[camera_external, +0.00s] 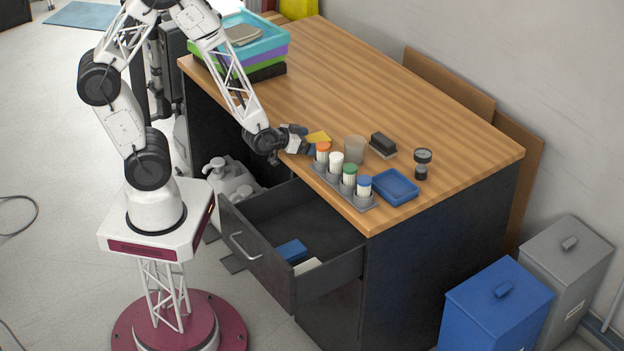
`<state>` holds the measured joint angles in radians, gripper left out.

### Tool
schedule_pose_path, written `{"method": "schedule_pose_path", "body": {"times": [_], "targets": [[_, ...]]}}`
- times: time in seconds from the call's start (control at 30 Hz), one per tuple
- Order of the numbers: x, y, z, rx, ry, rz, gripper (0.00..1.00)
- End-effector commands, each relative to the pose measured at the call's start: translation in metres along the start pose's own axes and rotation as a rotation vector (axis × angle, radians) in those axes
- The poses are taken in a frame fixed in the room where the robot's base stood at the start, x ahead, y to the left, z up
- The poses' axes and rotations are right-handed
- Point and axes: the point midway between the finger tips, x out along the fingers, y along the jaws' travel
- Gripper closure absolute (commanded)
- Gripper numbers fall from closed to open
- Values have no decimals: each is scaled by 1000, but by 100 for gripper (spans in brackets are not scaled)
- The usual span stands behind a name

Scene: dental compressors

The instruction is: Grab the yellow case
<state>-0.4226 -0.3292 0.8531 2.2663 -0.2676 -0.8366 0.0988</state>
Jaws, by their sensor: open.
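The yellow case (318,137) is a small flat yellow piece on the wooden desk top, just behind the row of capped bottles. My gripper (306,145) is low over the desk's front edge, at the left side of the yellow case. It is open, with its fingers very close to the case. The fingers are small here, and I cannot tell whether they touch the case or stand around it. Part of the case may be hidden behind my gripper and the orange-capped bottle.
A grey rack (342,187) of several capped bottles stands right of my gripper. Near it are a beaker (354,149), a black block (383,145), a blue tray (396,186) and a gauge (422,163). An open drawer (290,222) lies below. Stacked trays (262,45) stand far left.

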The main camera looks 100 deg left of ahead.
Motion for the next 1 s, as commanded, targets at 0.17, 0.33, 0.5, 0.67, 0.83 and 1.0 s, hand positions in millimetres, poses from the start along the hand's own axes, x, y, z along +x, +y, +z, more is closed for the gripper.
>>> {"method": "schedule_pose_path", "body": {"times": [0.17, 0.33, 0.5, 0.67, 0.83, 1.0], "targets": [[0, 0, 0, 0, 0, 0, 18], [0, 0, 0, 0, 0, 0, 44], [0, 0, 0, 0, 0, 0, 59], [0, 0, 0, 0, 0, 0, 59], [-1, 0, -3, 0, 1, 0, 59], [-5, 0, -12, -1, 1, 0, 59]]}}
